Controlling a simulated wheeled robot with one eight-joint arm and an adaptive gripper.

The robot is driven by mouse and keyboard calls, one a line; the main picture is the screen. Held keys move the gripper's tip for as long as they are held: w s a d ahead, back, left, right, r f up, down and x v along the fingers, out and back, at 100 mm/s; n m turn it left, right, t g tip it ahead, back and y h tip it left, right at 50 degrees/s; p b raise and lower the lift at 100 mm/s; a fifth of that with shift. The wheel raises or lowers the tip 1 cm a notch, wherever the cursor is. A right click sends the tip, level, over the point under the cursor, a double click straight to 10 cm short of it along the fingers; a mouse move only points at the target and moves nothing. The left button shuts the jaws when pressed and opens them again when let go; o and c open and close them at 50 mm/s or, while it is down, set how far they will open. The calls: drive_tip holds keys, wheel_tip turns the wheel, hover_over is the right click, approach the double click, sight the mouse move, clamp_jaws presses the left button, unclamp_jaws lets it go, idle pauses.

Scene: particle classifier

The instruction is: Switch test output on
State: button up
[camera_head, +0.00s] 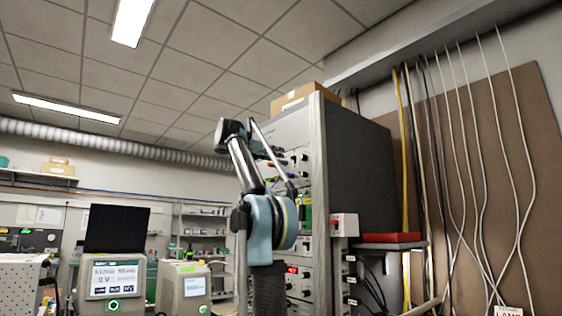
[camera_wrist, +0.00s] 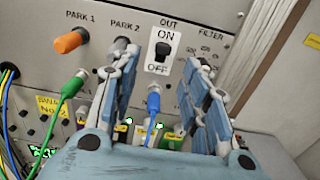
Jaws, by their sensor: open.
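The output switch (camera_wrist: 162,49) is a small black toggle on a white plate marked OUT, ON and OFF, on a grey panel in the wrist view. I cannot tell which way its lever is set. My gripper (camera_wrist: 161,68) is open, with one blue-grey finger on each side below the switch plate. In the head view my arm stands in front of the tall instrument rack (camera_head: 318,150), and my gripper's fingertips cannot be made out.
An orange plug (camera_wrist: 70,41) sits in PARK 1. A green plug (camera_wrist: 73,86) with its cable is at the left, and a blue plug (camera_wrist: 153,104) is below the switch between my fingers. A FILTER knob area (camera_wrist: 208,47) lies at the right.

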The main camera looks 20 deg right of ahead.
drive_tip(key=shift+v, duration=1.9)
drive_tip(key=s+f+m+g+y, duration=0.1)
drive_tip(key=s+f+m+y, duration=0.3)
drive_tip(key=f, duration=1)
drive_tip(key=s+f+m+g+y, duration=0.1)
drive_tip(key=s+f+m+y, duration=0.15)
drive_tip(key=s+f, duration=0.75)
drive_tip(key=s+f+m+g+y, duration=0.15)
drive_tip(key=f+m, duration=0.35)
drive_tip(key=f, duration=1.2)
drive_tip(key=s+a+f+m+y, duration=0.3)
drive_tip(key=s+f, duration=0.4)
drive_tip(key=f, duration=0.8)
drive_tip(key=s+a+f+m+y, duration=0.3)
drive_tip(key=s+f, duration=0.4)
drive_tip(key=f, duration=0.7)
drive_tip(key=s+a+f+m+y, duration=0.3)
drive_tip(key=s+a+f, duration=0.3)
drive_tip(key=f, duration=0.9)
drive_tip(key=shift+s+a+f+m, duration=0.3)
drive_tip(key=shift+s+f+m, duration=0.1)
drive_tip(key=shift+s+m, duration=0.35)
drive_tip(key=shift+g, duration=0.25)
